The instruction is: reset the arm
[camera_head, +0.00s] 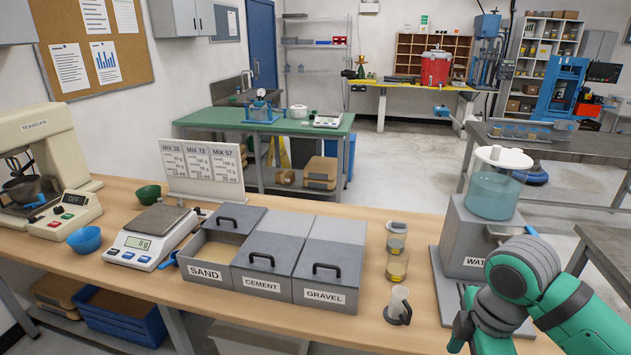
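My teal and grey arm (524,268) is folded at the lower right, in front of the water dispenser and over the right end of the wooden bench (390,338). Its grey end part, which looks like my gripper (463,328), points down near the bench's front edge. The fingers are not clear, so I cannot tell whether they are open or shut. No object shows in it.
Sand (210,260), cement (265,263) and gravel (325,272) bins stand mid-bench; the sand lid is open. A scale (150,237), mixer (50,170), blue bowl (85,240), jars (397,260), measuring cup (398,306) and water tank (493,190) stand around them.

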